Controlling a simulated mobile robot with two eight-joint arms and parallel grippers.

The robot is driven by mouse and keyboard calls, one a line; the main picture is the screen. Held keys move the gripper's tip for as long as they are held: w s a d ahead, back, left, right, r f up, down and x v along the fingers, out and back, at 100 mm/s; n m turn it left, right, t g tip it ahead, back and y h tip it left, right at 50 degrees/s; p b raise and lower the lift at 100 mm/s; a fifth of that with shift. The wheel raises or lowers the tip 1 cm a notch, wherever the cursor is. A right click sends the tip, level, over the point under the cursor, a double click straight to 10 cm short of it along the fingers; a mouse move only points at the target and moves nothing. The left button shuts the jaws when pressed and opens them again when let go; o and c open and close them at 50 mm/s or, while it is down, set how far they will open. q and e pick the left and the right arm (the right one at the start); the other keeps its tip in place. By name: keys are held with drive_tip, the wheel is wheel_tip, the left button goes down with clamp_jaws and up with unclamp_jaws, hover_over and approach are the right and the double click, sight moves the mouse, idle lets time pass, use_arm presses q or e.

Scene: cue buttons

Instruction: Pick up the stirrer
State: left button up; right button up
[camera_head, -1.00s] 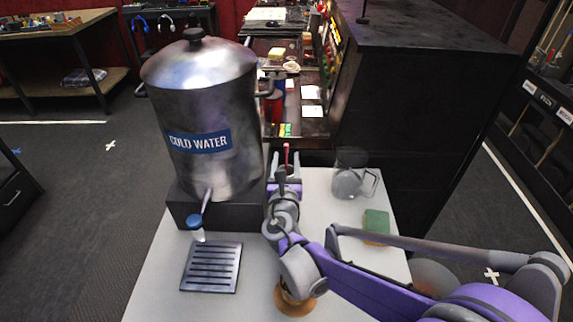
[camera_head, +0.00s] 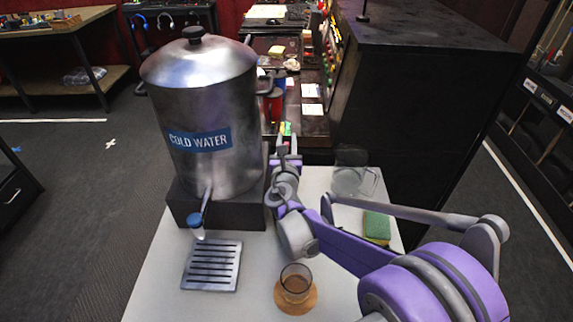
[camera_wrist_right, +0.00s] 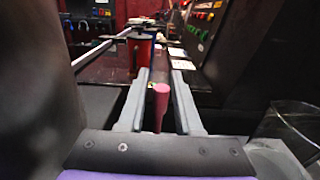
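My right gripper (camera_head: 286,148) is at the back of the white table, just right of the cold water dispenser. Its two fingers (camera_wrist_right: 158,90) are apart in the right wrist view. A pink rod, which looks like the stirrer (camera_wrist_right: 161,103), shows between them with a dark gap on each side. What the rod's far end rests on or in is hidden. In the head view I cannot make out the stirrer; my gripper seems to cover it. My left gripper is not in view.
The steel dispenser (camera_head: 205,110) stands close left of my right arm, a slotted drip tray (camera_head: 212,266) before it. A clear jug (camera_head: 350,181) and green sponge (camera_head: 377,226) are to the right. A glass (camera_head: 296,279) stands on a coaster at the front.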

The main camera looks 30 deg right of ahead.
clamp_jaws()
